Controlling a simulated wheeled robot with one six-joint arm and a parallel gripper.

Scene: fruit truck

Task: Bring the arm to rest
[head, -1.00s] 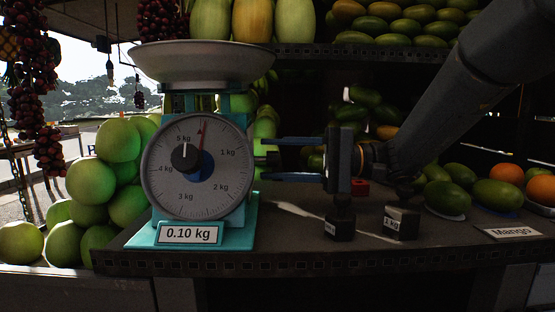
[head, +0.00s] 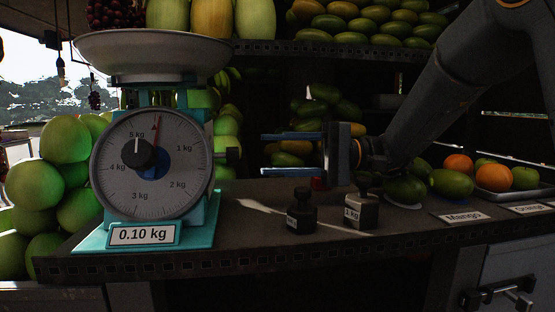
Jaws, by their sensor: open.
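My gripper (head: 266,151) is in the middle of the head view, reached in from the right by my arm. Its two blue fingers point left and lie apart, one above the other, with nothing between them. The fingertips are to the right of the teal scale (head: 206,215), with a gap between them and the scale's side knob (head: 234,155). The dial's red needle stands a little right of the top, and the label (head: 143,235) reads 0.10 kg. The scale's pan (head: 152,52) shows nothing above its rim.
Two dark weights, one (head: 301,212) and another marked 1 kg (head: 361,209), stand on the counter (head: 260,250) below my gripper. Mangoes (head: 451,183) and a tray (head: 514,193) of fruit lie at right. Green fruits (head: 66,140) are piled at left. A shelf (head: 340,50) of fruit runs above.

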